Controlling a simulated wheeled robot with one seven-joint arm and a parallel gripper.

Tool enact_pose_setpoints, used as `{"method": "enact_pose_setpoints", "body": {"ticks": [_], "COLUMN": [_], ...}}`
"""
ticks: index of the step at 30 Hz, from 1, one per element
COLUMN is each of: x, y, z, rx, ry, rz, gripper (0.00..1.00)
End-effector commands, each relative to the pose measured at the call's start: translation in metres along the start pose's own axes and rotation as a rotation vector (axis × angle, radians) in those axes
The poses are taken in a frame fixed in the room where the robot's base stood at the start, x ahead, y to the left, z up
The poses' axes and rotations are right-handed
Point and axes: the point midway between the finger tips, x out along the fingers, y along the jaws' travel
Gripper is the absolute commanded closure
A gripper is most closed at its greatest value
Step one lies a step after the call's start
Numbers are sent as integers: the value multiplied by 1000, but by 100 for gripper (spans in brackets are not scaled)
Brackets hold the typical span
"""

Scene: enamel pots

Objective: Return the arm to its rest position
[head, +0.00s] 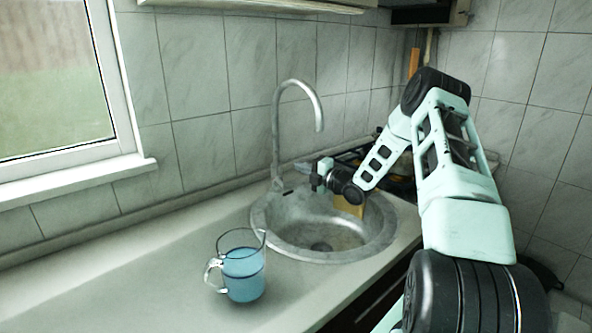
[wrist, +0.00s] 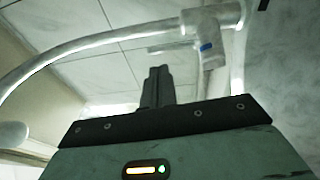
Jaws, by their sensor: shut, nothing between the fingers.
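My arm is pale green and black and reaches in from the right in the head view, bent at a high elbow. My gripper (head: 318,174) is over the back of the round sink, close to the tap. In the wrist view my gripper (wrist: 157,72) is shut, its fingers together with nothing between them. The tap (head: 277,130) has a tall curved spout. In the wrist view the tap (wrist: 205,45) shows close beyond the fingers, with a blue mark on its body. I cannot tell whether the fingers touch it.
A glass jug (head: 243,272) with blue liquid stands on the counter (head: 130,270), left of the sink (head: 384,240). A window (head: 60,85) is at the left. A tiled wall (head: 205,90) runs behind. The counter's left part is clear.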

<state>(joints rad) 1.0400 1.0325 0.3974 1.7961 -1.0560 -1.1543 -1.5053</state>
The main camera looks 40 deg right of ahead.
Motion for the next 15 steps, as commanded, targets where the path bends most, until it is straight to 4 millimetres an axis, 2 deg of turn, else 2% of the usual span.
{"method": "enact_pose_setpoints", "body": {"ticks": [9,15], "x": [-49,-63], "y": [1,3], "z": [0,0], "rx": [-1,-1], "ry": [-1,0], "rz": [-1,0], "gripper": [100,100]}}
